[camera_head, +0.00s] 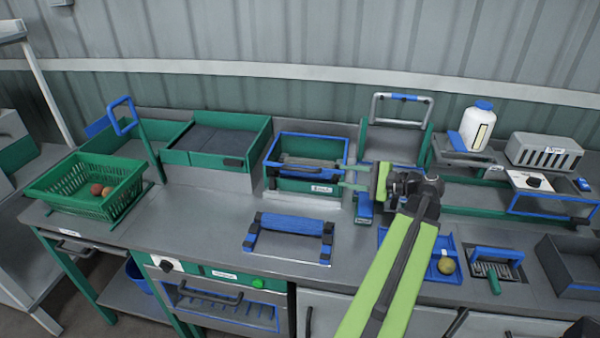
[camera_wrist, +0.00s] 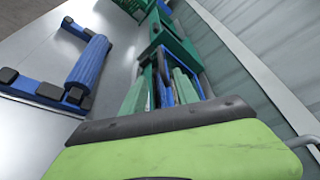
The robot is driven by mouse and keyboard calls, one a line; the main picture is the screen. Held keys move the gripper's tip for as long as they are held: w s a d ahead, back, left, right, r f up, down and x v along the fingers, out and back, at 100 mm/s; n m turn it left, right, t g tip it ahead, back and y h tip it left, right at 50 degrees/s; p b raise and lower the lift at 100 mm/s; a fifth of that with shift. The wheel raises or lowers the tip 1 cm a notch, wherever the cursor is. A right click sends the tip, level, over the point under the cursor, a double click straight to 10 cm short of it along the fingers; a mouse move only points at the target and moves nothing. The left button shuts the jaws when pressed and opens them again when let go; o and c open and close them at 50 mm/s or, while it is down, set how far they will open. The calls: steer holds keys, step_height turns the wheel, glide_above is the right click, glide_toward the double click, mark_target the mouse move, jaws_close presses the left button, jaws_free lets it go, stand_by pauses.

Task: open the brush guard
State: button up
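A green box with a blue-edged frame and a dark handle bar (camera_head: 307,162) stands at the back middle of the bench. I take it for the brush guard, but its label is too small to read. My gripper (camera_head: 344,176) points left at the box's right end, its two green fingers apart. In the wrist view my gripper (camera_wrist: 160,78) also shows its fingers apart, with blue and dark parts of the box (camera_wrist: 163,55) between or beyond them. I cannot tell whether the fingers touch it.
A flat plate with a blue roller-like bar (camera_head: 290,223) lies in front of the box. A blue tray (camera_head: 398,265) with a round fruit (camera_head: 446,266) is at right. A green crate (camera_head: 75,195) stands at left. A white bottle (camera_head: 478,125) stands behind. Bare bench lies left of the plate.

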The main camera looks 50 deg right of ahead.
mark_target(306, 171)
steer(key=b+x, duration=0.1)
steer(key=x, duration=0.4)
steer(key=b+x, duration=0.1)
steer(key=x, duration=0.5)
steer(key=b+x, duration=0.1)
steer(key=x, duration=0.4)
steer(key=shift+w+d+f+b, duration=0.2)
steer(key=shift+w+f+b, duration=0.1)
steer(key=shift+w+b, duration=0.1)
steer(key=shift+c, duration=0.5)
jaws_close()
steer(key=shift+s, duration=0.1)
